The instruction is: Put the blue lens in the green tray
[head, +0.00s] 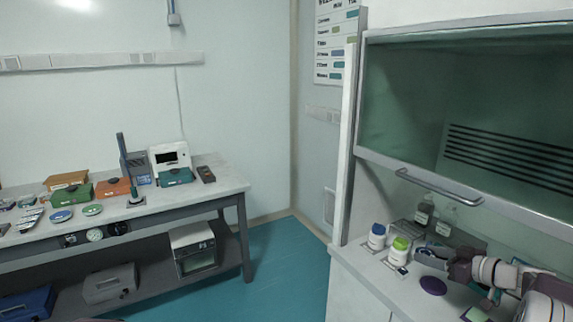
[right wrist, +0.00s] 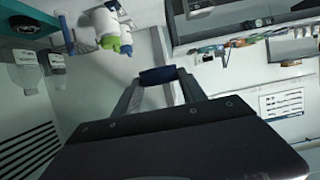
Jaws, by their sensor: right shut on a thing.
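My right gripper (head: 434,256) is over the fume hood bench, beside the white bottles. In the right wrist view its fingers (right wrist: 158,84) are shut on a dark blue piece (right wrist: 158,74), seen edge-on, which looks like the blue lens. In the head view I cannot make that piece out clearly. A blue disc (head: 61,216) and a green disc (head: 93,210) lie on the left table. A green box-shaped container (head: 77,195) stands behind them; I cannot tell whether it is the green tray. My left gripper is out of view.
A purple disc (head: 433,286) lies on the bench. The hood's raised sash (head: 460,195) hangs above. Open floor (head: 285,265) separates bench and left table.

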